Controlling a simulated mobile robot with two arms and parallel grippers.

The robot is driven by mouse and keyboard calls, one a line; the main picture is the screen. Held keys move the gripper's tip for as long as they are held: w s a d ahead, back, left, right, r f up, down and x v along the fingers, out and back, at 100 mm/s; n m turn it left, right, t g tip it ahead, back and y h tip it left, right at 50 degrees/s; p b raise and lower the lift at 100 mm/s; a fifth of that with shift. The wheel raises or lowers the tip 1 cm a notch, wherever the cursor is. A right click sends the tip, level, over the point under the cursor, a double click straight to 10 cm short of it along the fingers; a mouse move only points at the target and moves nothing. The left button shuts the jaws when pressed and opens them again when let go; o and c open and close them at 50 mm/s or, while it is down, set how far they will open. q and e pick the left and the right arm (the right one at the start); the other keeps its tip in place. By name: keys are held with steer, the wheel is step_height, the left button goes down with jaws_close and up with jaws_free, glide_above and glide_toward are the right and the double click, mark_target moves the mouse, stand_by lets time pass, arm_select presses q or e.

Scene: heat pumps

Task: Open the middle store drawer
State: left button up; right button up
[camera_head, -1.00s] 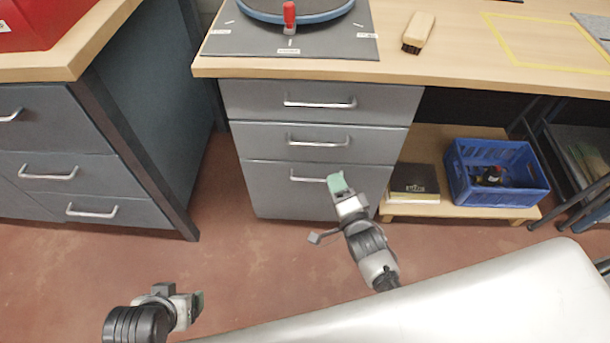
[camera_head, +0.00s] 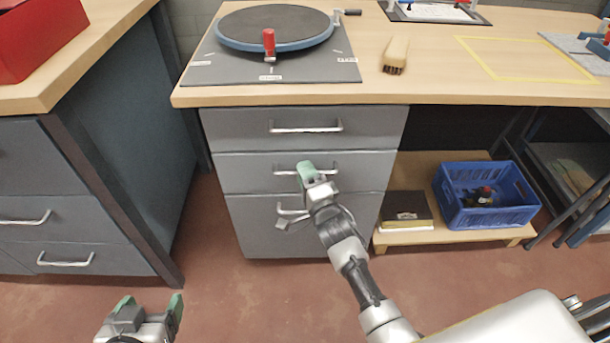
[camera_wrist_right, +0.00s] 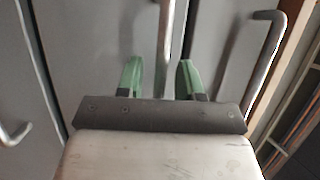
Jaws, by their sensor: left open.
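The middle store drawer (camera_head: 232,174) is the second of three grey drawers under the wooden bench and looks shut. Its silver bar handle (camera_head: 335,170) is partly hidden behind my right gripper (camera_head: 307,172). In the right wrist view the handle (camera_wrist_right: 166,40) runs between the two green fingertips of my right gripper (camera_wrist_right: 161,75). Those fingers are apart, with a gap on each side of the bar; how deep it sits between them is hard to tell. My left gripper (camera_head: 149,306) is open and empty, low at the left, over the floor.
The top drawer (camera_head: 235,125) and bottom drawer (camera_head: 250,228) have similar handles close by. A blue crate (camera_head: 490,215) and a dark box (camera_head: 407,206) stand on a low shelf at right. Another drawer cabinet (camera_head: 60,190) stands at left. The floor between is clear.

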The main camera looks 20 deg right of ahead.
steer(key=shift+w, duration=0.2)
jaws_close()
stand_by(0.3)
